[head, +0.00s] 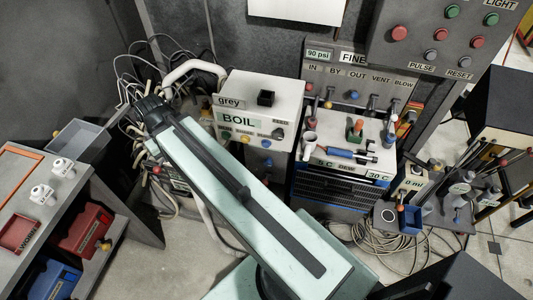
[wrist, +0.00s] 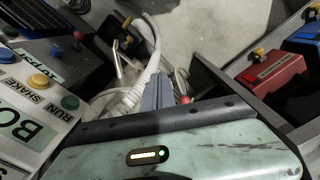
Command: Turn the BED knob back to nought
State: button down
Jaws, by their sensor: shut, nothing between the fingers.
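I cannot make out a BED label in either view. The box shows at the left edge of the wrist view (wrist: 25,105), cut off. My gripper (wrist: 156,92) is shut and empty, away from the box. In the head view its end reaches the cables at upper left, and its fingers are not clear there.
Loose cables and a thick white hose (head: 195,68) crowd around my arm's end. A chiller (head: 335,185) and a valve panel stand to the right.

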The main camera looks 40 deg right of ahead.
aim_at(268, 162)
jog(key=z, duration=0.55)
jog(key=k, duration=1.65)
jog(key=u, duration=1.1)
jog(key=i, duration=1.05)
jog(key=z, duration=0.05)
